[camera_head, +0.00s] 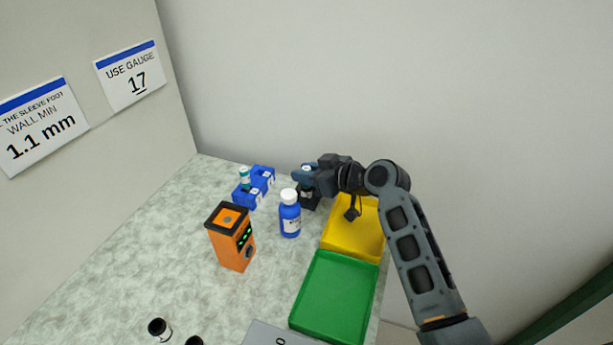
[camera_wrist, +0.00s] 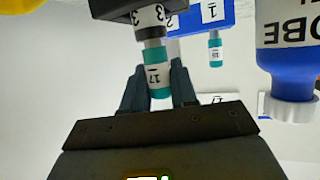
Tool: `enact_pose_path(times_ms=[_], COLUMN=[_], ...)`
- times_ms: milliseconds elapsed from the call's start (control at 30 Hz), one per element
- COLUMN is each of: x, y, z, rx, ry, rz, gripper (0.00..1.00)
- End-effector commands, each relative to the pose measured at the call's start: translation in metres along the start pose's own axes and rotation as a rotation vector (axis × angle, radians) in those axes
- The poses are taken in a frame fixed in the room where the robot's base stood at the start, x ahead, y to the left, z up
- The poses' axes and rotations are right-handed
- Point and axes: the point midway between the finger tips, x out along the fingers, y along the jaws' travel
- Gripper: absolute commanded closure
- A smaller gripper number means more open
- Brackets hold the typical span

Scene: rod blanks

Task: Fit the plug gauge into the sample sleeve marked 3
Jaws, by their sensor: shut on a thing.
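My gripper (camera_head: 306,174) is shut on the teal plug gauge marked 17 (camera_wrist: 157,76), seen between the fingers in the wrist view. The gauge's grey end lines up with a sleeve with a white band marked 3 (camera_wrist: 150,18). The two look touching or overlapping; I cannot tell how far the end is inside. The sleeve sits at a dark block (camera_wrist: 110,8), which also shows below my gripper in the head view (camera_head: 310,199). In the head view the gripper hides most of the gauge and sleeve.
A blue rack (camera_head: 262,181) holds another teal gauge (camera_head: 245,176). A blue bottle (camera_head: 290,217) stands close to my gripper. An orange device (camera_head: 230,240), a yellow tray (camera_head: 352,238) and a green tray (camera_head: 335,298) are nearer. Dark cylinders (camera_head: 158,328) lie in front. A wall sign (camera_head: 132,76) reads "USE GAUGE 17".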

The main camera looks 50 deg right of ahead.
Motion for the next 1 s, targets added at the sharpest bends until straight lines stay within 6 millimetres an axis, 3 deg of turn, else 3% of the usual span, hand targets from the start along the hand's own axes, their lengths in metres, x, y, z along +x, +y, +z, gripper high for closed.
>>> enact_pose_path(times_ms=[400, 433, 600, 700, 1000], x=[0.0025, 0.0019, 0.0018, 0.0018, 0.0], y=[0.0002, 0.0001, 0.0001, 0.0001, 0.0001], z=[0.0063, 0.0048, 0.0047, 0.0047, 0.0003], rx=[0.0, 0.0, 0.0, 0.0, 0.0], ry=[0.0, 0.0, 0.0, 0.0, 0.0], rz=[0.0, 0.0, 0.0, 0.0, 0.0], gripper=[1.0, 0.7, 0.54, 0.47, 0.47])
